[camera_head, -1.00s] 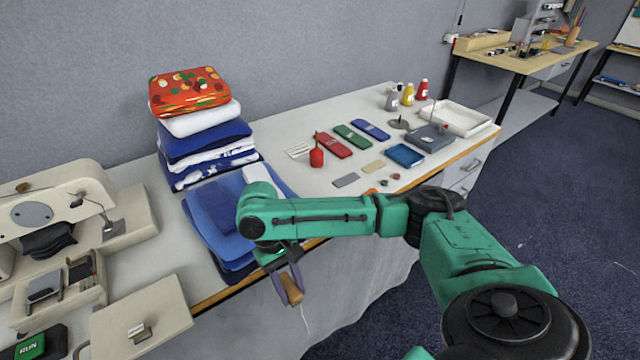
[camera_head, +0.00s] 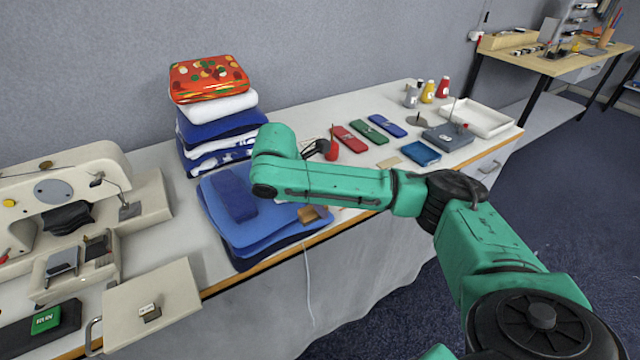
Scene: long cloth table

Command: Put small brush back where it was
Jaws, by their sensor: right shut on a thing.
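My right gripper (camera_head: 316,206) is largely hidden beneath my green forearm, over the front right part of the low blue fabric pile (camera_head: 222,224). It is shut on the small brush, of which a brown, wood-coloured part (camera_head: 312,215) shows just below the forearm, near the table's front edge. I cannot tell whether the brush touches the fabric. The bristles cannot be made out. My left gripper is not in view.
A tall folded stack with a red patterned item (camera_head: 208,78) on top stands behind the pile. A sewing machine (camera_head: 65,190) stands at left. Red, green and blue flat cases, a blue box (camera_head: 421,153) and a white tray (camera_head: 482,117) lie to the right.

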